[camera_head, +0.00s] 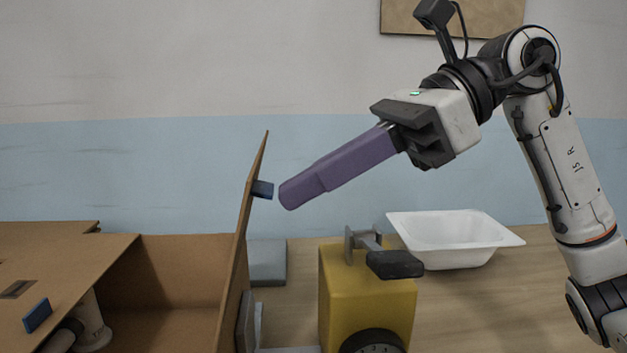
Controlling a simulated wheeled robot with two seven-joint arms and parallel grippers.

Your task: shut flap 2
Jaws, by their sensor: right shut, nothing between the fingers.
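A brown cardboard box (182,262) stands at the lower left. Its right flap (252,190) stands nearly upright, with a small blue tab (263,189) near its top, on its right face. Another flap (70,262) lies flat over the left part of the box, with a blue tab (37,316) on it. No number shows on either flap. My right gripper (290,194) has long purple fingers, shut with nothing between them. Its tips point down and left, just right of the upright flap's tab, with a narrow gap in the picture. My left gripper is out of view.
A yellow scale (368,295) with a dial stands right of the box, below my right fingers. A white basin (455,238) sits behind it. A grey block (267,262) lies beside the flap. A pale cup-like thing (92,325) is inside the box. Wooden table (480,310) is bare at right.

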